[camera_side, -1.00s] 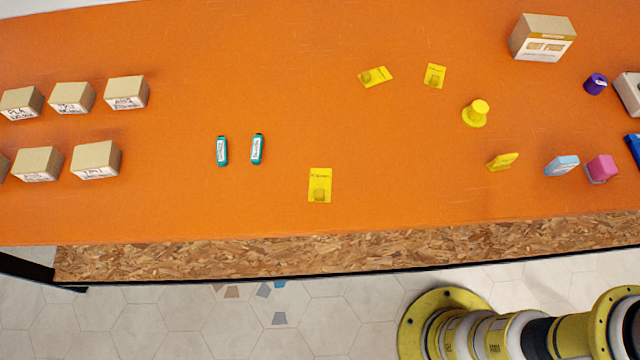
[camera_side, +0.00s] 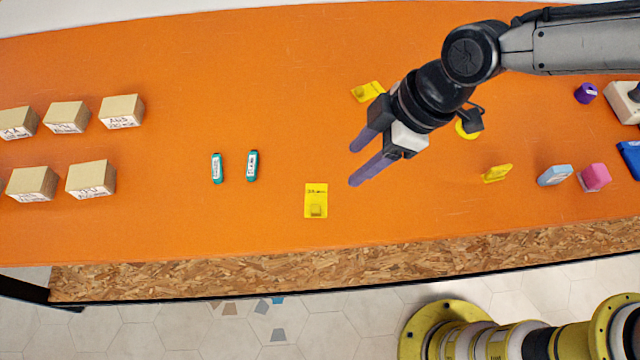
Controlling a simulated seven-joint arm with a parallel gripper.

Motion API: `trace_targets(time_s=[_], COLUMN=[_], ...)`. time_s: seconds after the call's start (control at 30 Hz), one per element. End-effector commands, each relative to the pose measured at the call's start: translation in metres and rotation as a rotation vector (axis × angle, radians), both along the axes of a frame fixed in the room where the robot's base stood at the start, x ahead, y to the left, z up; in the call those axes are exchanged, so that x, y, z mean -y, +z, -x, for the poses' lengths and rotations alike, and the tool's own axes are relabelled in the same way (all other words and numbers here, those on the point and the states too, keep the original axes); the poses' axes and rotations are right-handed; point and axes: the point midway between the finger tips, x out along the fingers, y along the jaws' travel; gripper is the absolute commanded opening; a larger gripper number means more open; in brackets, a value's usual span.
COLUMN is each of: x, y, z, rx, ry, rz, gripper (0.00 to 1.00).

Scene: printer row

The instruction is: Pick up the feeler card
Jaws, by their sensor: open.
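A flat yellow card (camera_side: 316,201) with small print at its top and a darker square low on it lies on the orange table near the front edge. A second yellow card (camera_side: 367,90) lies farther back, partly covered by my gripper. I cannot read which is the feeler card. A third yellow card, seen earlier at the back, is hidden behind my arm. My gripper (camera_side: 354,165) has two purple fingers, spread apart with nothing between them. They point left and down in the picture, to the upper right of the front card and apart from it in the picture.
Two teal sticks (camera_side: 217,168) (camera_side: 252,165) lie left of the front card. Several cardboard boxes (camera_side: 90,180) stand at far left. A yellow piece (camera_side: 497,173), blue block (camera_side: 555,175) and pink block (camera_side: 594,177) stand at right. The orange table around the front card is clear.

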Motion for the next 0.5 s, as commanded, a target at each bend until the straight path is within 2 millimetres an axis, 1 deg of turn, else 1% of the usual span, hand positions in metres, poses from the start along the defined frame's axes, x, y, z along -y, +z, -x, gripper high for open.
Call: trace_targets(time_s=[0.03,0.13,0.27,0.4,0.5], x=[-0.006,-0.013,-0.019,-0.029,-0.036], y=[-0.010,-0.016,-0.032,-0.057,-0.073], z=[0.011,0.020,0.021,0.019,0.018], rx=[-0.014,-0.019,-0.020,-0.021,-0.020], ry=[0.024,0.045,0.046,0.045,0.044], rz=[0.015,0.022,0.023,0.024,0.023], gripper=[0.57,0.57,0.57,0.57,0.57])
